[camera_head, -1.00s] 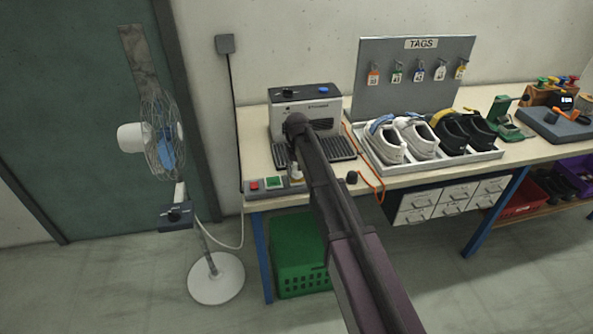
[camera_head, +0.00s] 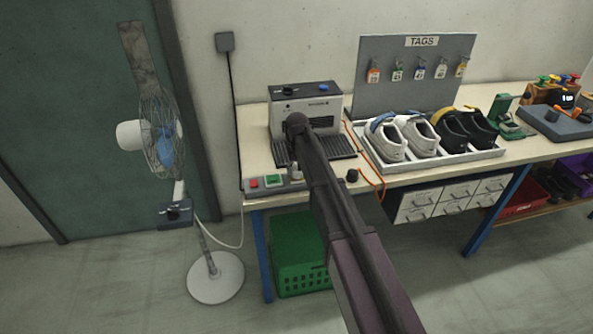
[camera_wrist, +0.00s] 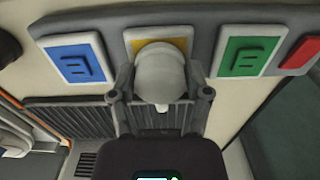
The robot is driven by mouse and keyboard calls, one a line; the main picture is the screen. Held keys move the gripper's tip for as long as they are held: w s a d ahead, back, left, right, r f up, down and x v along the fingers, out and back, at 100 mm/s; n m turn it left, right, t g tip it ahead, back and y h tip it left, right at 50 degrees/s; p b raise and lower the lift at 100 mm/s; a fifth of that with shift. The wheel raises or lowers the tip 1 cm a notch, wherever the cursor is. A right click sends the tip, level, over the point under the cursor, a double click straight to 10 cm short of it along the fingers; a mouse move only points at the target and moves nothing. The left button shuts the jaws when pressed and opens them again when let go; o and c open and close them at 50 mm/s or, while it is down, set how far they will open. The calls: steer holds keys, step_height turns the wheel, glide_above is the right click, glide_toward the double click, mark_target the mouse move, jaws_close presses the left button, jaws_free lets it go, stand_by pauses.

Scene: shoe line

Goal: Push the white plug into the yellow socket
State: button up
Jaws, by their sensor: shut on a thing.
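The white plug (camera_wrist: 160,74) is between the two fingers of my gripper (camera_wrist: 160,88), which is shut on it in the wrist view. The yellow socket (camera_wrist: 148,42) is directly beyond the plug, which covers most of it; only yellow edges show. I cannot tell whether the plug is touching the socket or how deep it sits. In the head view my arm hides most of the gripper, and a small whitish piece beside the arm may be the plug (camera_head: 297,170).
A shoe tray (camera_head: 448,160) is to the right, and a fan (camera_head: 163,140) stands left of the bench.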

steer(key=shift+f, duration=0.15)
steer(key=o, duration=1.4)
steer(key=shift+s, duration=0.1)
